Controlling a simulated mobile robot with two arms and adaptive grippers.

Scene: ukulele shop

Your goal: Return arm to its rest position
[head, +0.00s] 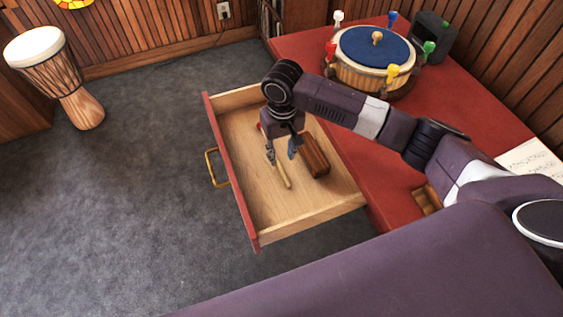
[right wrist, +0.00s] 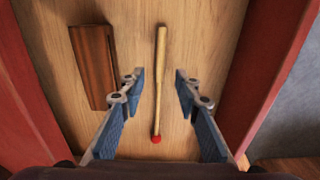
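My right gripper (head: 281,150) hangs over the open drawer (head: 310,200) of the red cabinet, pointing down. In the right wrist view my right gripper (right wrist: 160,80) is open, its blue fingers apart. A wooden mallet (right wrist: 160,80) with a red tip lies on the drawer floor, seen between the fingers, apparently clear of both. The mallet (head: 283,175) shows partly behind the gripper in the head view. A dark brown wooden block (head: 316,161) lies beside it; it also shows in the right wrist view (right wrist: 93,65). My left gripper is not in view.
The red cabinet top (head: 430,120) lies under my right arm. A round blue-topped drum with coloured pegs (head: 375,48), a dark green device (head: 432,38) and a paper sheet (head: 535,160) are on it. A djembe (head: 60,75) stands left. The grey carpet (head: 130,190) is clear.

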